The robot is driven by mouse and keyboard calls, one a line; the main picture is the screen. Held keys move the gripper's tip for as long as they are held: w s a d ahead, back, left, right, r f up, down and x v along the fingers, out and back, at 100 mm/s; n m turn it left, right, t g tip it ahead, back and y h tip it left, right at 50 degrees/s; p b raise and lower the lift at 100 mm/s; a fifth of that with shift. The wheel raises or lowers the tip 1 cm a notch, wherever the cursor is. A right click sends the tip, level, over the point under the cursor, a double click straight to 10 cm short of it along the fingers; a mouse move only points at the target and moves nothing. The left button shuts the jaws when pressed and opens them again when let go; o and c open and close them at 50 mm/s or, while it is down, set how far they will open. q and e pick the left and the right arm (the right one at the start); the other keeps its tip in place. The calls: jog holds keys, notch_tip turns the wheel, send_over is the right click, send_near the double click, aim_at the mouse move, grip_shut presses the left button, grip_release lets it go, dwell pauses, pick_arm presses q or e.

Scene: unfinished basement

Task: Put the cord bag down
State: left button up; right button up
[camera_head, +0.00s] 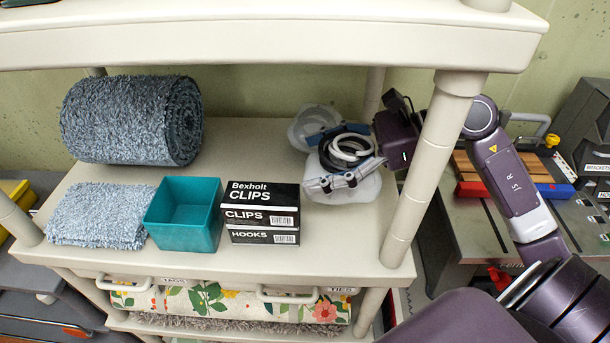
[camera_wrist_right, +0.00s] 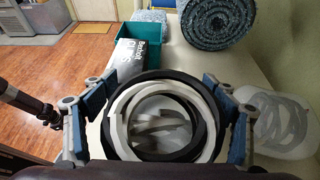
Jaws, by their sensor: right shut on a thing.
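The cord bag (camera_head: 369,188) is a clear bag with coiled black and white cord, at the right end of the shelf board (camera_head: 250,262). My right gripper (camera_head: 328,160) reaches in from the right past the shelf post and is shut on it, with one finger on each side of the coils. In the right wrist view the coils of the cord bag (camera_wrist_right: 160,84) fill the space between the blue finger pads. I cannot tell whether the bag's underside touches the board. My left gripper is not in view.
A second clear bag with grey coils (camera_head: 308,122) lies behind, near the wall. Left of the held bag stand black clip boxes (camera_head: 261,195), a teal bin (camera_head: 182,238), a folded rug (camera_head: 100,215) and a rolled rug (camera_head: 125,120). The post (camera_head: 425,165) and upper shelf (camera_head: 270,45) border my right arm.

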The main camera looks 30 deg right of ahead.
jog(key=shift+f, duration=0.95)
notch_tip(320, 180, down, 3)
jog(key=shift+f+p, duration=0.1)
jog(key=shift+p, duration=0.55)
jog(key=shift+f, duration=0.25)
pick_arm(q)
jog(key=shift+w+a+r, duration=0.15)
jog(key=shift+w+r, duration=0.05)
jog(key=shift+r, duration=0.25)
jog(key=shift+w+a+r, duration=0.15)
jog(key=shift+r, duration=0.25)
pick_arm(e)
jog(key=shift+f, duration=0.1)
jog(key=shift+f, duration=0.1)
jog(key=o, duration=1.5)
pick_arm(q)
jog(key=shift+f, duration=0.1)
